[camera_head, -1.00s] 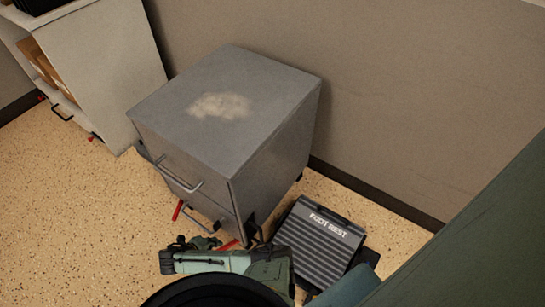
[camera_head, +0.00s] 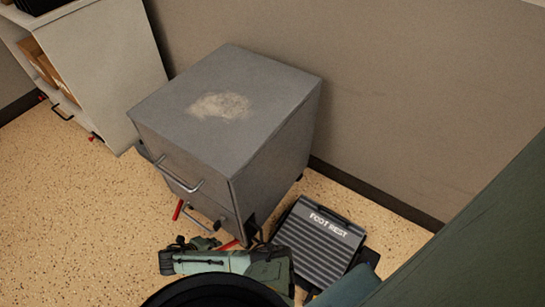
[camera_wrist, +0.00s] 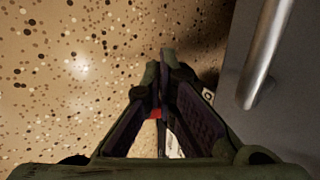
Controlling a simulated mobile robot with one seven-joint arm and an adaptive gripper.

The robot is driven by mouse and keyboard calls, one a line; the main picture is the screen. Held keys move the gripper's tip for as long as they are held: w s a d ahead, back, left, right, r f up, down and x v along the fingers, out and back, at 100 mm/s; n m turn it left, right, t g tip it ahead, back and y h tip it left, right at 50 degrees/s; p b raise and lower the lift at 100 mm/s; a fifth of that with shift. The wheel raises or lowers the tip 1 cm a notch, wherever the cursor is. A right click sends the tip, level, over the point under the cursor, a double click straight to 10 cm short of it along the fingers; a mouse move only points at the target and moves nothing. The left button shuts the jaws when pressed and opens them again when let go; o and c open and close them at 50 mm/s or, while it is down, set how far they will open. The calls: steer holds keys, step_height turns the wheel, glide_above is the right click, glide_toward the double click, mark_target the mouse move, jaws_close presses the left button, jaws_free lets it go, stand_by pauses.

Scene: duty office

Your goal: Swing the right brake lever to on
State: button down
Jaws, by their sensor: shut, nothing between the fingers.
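The grey drawer cabinet (camera_head: 225,120) stands by the wall. A red brake lever (camera_head: 178,210) shows under its left front. The right brake lever (camera_head: 229,244), also red, shows as a short piece near the front right corner, partly hidden by my arm. My gripper (camera_head: 205,243) is low at the cabinet's front, close to that right lever; contact cannot be told. In the wrist view my gripper (camera_wrist: 158,75) has its fingertips together, with nothing held. A small red patch (camera_wrist: 155,113) shows through the gap behind the tips; I cannot tell whether it is the lever.
The footrest (camera_head: 320,240) lies on the floor right of the cabinet. A drawer handle (camera_wrist: 267,55) runs close to the right of my gripper. A pale shelf unit (camera_head: 100,70) stands at the left. Speckled floor (camera_head: 80,210) is clear at front left.

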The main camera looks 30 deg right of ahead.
steer(key=shift+s, duration=0.1)
steer(key=shift+s+d+p, duration=1.05)
steer(key=shift+s+p, duration=1.05)
steer(key=shift+s, duration=0.4)
steer(key=s+a+r+p, duration=0.2)
steer(key=a+r, duration=0.4)
steer(key=a, duration=0.4)
steer(key=shift+s+a+p, duration=0.4)
steer(key=shift+p, duration=0.1)
steer(key=shift+r, duration=0.1)
